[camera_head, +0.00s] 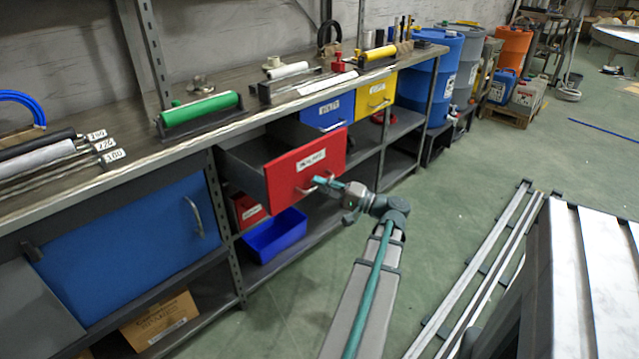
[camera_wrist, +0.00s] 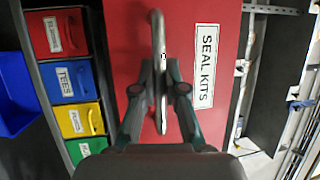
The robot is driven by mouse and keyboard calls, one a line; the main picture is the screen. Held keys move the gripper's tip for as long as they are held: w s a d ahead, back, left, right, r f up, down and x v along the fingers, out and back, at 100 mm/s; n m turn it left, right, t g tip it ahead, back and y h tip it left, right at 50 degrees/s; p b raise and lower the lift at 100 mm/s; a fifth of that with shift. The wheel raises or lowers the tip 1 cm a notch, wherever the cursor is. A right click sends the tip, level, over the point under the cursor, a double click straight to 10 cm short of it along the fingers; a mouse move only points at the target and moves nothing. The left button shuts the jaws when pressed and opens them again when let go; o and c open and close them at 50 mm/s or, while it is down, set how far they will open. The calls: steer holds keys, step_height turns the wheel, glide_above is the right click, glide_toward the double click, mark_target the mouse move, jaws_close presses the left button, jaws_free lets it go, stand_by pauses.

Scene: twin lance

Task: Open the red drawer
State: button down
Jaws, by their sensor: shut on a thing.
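The red drawer (camera_head: 284,189) stands pulled out well beyond the bench front, and its grey inside shows from above. Its red front (camera_wrist: 125,50) fills the middle of the wrist view, with a white "SEAL KITS" label. My gripper (camera_head: 319,184) is at the drawer front. In the wrist view my gripper (camera_wrist: 159,82) has one finger on each side of the metal bar handle (camera_wrist: 157,27) and is shut on it. The drawer's back end is hidden under the bench top.
A blue drawer (camera_head: 324,113) and a yellow drawer (camera_head: 376,92) sit shut to the right. A blue bin (camera_head: 274,238) lies on the lower shelf below the red drawer. Green floor (camera_head: 455,180) is open in front of the bench; metal rails (camera_head: 490,250) lie to the right.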

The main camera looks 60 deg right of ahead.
steer(key=c, duration=1.2)
jaws_free()
steer(key=v, duration=1.2)
